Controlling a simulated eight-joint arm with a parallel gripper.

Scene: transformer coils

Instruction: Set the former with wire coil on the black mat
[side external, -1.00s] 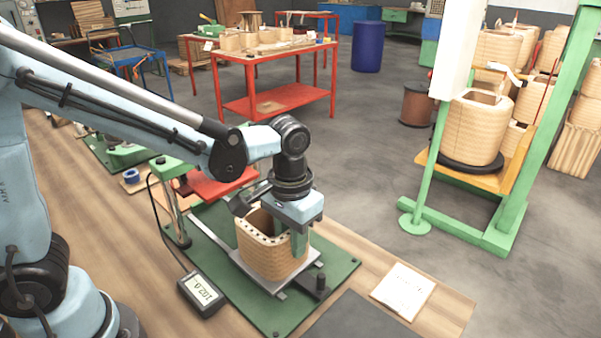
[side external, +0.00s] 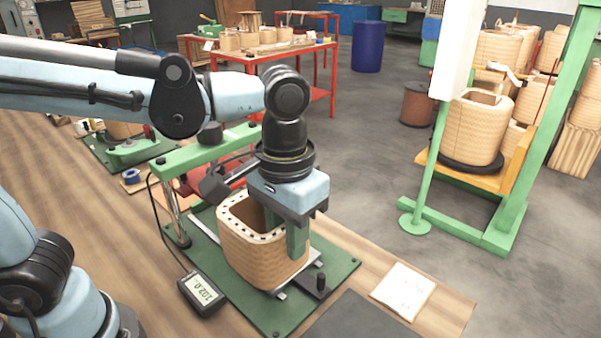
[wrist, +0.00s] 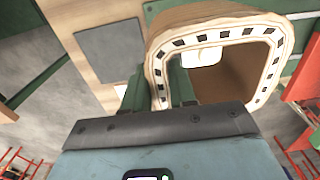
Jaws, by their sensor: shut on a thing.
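The former with wire coil (side external: 258,250) is a tan, hollow, rounded-square coil with dark marks around its top rim. It is upright, seems slightly raised, and is above the green base plate (side external: 345,272). My gripper (side external: 298,240) is shut on its right wall, one finger outside and one inside. The wrist view shows the coil's rim (wrist: 272,30) and open middle, with my gripper (wrist: 158,90) across the near-left wall. The black mat (side external: 352,320) lies flat and empty at the front edge; it also shows in the wrist view (wrist: 110,50). The coil's underside is hidden.
A green crossbar fixture (side external: 205,150) on posts stands close behind the coil. A small display (side external: 201,292) with a cable sits at front left. A white paper (side external: 403,290) lies right of the mat.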

